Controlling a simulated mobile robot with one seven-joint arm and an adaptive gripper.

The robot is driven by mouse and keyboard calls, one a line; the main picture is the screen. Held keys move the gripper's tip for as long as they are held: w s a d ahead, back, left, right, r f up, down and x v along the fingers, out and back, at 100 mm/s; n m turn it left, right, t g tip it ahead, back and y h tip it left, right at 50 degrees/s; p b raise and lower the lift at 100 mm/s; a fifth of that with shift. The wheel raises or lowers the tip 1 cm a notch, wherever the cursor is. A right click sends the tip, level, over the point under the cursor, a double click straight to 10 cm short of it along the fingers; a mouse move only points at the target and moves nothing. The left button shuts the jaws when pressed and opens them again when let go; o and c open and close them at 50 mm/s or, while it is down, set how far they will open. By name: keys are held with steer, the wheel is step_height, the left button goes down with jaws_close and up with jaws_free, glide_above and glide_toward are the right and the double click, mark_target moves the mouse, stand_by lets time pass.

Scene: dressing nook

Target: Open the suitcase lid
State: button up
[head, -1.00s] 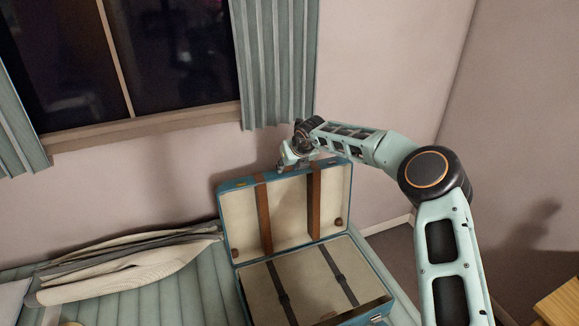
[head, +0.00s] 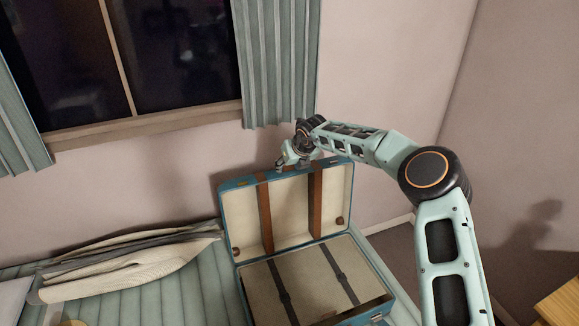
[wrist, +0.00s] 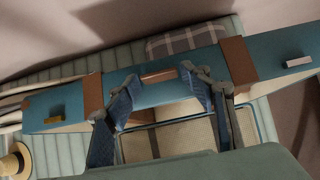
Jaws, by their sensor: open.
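The blue suitcase (head: 358,262) lies on the bed with its lid (head: 292,210) raised and standing up at the back. The lid's cream lining and two brown straps face the head camera. My gripper (head: 284,164) is at the lid's top edge. In the wrist view its two fingers (wrist: 160,80) are apart, one on each side of the brown handle (wrist: 158,75) on the blue lid edge (wrist: 65,102). I cannot tell whether they touch it. Brass-coloured and pale latches (wrist: 298,61) sit near the edge's ends.
The bed (head: 150,290) is under the suitcase, with folded cloth (head: 130,262) to its left. A straw hat (wrist: 16,160) shows in the wrist view. A plaid cloth (wrist: 187,40) lies beyond the lid. The wall and curtain (head: 275,60) stand close behind; a wooden piece of furniture (head: 560,303) is at lower right.

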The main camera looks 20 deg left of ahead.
steer(key=v, duration=1.2)
